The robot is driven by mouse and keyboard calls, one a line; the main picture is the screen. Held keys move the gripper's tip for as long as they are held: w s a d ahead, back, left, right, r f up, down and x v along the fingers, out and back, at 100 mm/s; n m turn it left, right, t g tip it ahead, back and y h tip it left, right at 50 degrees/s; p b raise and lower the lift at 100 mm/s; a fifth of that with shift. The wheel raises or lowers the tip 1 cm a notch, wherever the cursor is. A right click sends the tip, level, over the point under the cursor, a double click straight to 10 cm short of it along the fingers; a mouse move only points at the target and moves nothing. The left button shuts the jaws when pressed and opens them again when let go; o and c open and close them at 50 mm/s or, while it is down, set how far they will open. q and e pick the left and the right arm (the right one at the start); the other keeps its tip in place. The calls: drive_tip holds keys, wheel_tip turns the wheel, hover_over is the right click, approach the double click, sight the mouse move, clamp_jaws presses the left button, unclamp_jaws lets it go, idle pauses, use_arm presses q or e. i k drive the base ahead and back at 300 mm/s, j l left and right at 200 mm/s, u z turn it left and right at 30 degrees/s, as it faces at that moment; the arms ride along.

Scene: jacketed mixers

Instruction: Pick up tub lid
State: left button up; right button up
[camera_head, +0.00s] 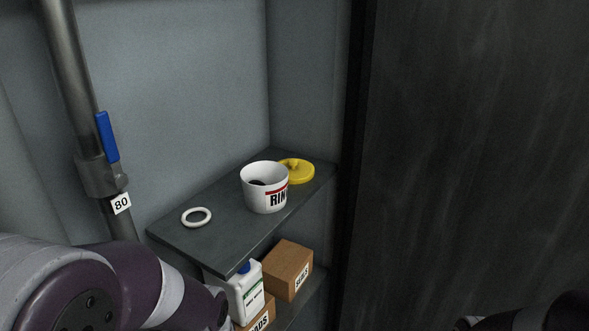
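A yellow round lid (301,172) with a small raised knob lies on the grey upper shelf (225,245), near its far right end. A white tub (258,195) with a red band and black lettering stands open just in front of the lid and hides part of its left side. Something dark shows inside the tub. My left arm comes in at the lower left, but its gripper is not visible. A dark shape at the lower right edge may be part of my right arm; no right gripper fingers show.
A white ring (196,217) lies on the shelf's left part. A white bottle (246,290) with a blue cap and cardboard boxes (288,270) stand below. A pipe with a blue-handled valve (108,137) and "80" tag rises at left. A dark panel (470,150) borders the right.

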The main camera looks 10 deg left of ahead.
sight(301, 171)
drive_tip(key=i+z, duration=0.3)
drive_tip(key=i, duration=0.25)
drive_tip(key=i+z, duration=0.3)
drive_tip(key=i, duration=0.25)
